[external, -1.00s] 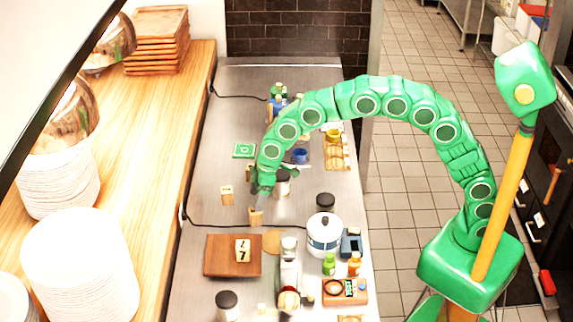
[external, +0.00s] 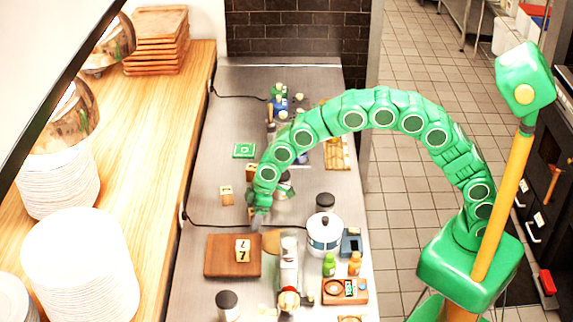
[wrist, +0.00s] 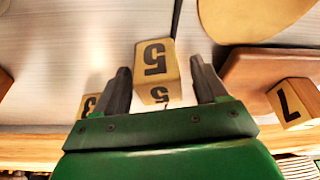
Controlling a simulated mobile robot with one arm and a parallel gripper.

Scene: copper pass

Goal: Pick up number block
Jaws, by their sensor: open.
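A wooden number block marked 5 (wrist: 155,62) sits between the two fingers of my gripper (wrist: 161,78) in the wrist view. The fingers are open on either side of it, with a gap visible around it. In the external view my gripper (external: 258,214) is low over the steel counter and hides this block. A block marked 7 (external: 243,251) stands on the brown board (external: 217,265); it also shows at the right of the wrist view (wrist: 291,103). A block marked 3 (wrist: 90,102) is partly hidden behind the left finger. Another wooden block (external: 226,196) stands left of my gripper.
A round tan disc (external: 271,240) lies beside the board. A white pot (external: 324,235) and dark-lidded jar (external: 325,203) stand to the right. A black cable (external: 205,225) crosses the counter. The counter's left strip is mostly clear.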

